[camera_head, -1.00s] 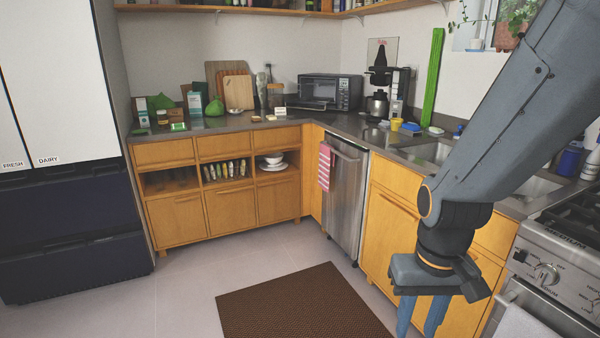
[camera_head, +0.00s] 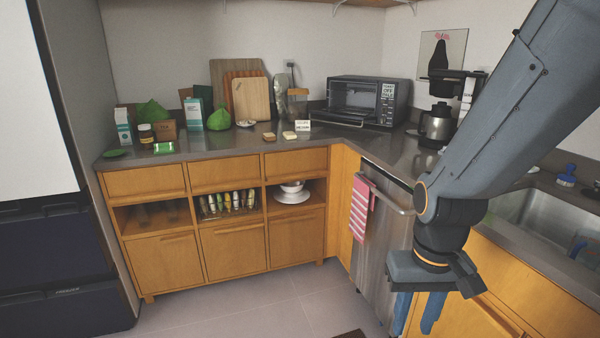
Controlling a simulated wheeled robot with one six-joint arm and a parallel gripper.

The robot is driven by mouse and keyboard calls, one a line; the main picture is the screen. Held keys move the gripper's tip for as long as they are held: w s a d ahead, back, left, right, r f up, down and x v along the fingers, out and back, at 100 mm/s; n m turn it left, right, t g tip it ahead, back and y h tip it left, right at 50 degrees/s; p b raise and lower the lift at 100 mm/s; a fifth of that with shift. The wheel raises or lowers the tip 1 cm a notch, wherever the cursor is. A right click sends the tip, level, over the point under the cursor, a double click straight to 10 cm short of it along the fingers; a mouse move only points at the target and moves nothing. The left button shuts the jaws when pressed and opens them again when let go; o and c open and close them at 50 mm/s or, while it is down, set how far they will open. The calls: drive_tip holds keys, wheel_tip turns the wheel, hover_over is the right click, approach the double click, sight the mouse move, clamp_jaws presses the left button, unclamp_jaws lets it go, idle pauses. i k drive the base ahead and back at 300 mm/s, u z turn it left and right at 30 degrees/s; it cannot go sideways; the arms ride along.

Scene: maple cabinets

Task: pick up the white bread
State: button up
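Two small bread-like pieces lie on the counter at the back, in front of the toaster oven. The paler one, which looks like the white bread (camera_head: 289,135), is on the right. A browner piece (camera_head: 269,137) lies just left of it. Both are small in the view, so details are hard to tell. My gripper (camera_head: 417,314) points down at the lower right, in front of the lower cabinets and far from the bread. Its two blue fingers are apart with nothing seen between them.
A toaster oven (camera_head: 368,102) stands right of the bread, with a small white card (camera_head: 302,126) near it. Cutting boards (camera_head: 251,98) lean behind. Cartons and green bags stand left. The dishwasher (camera_head: 380,240) with a striped towel is near my gripper. Open floor lies before the cabinets.

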sight(288, 135)
drive_tip(key=u, duration=0.2)
drive_tip(key=i, duration=1.75)
drive_tip(key=u, duration=0.25)
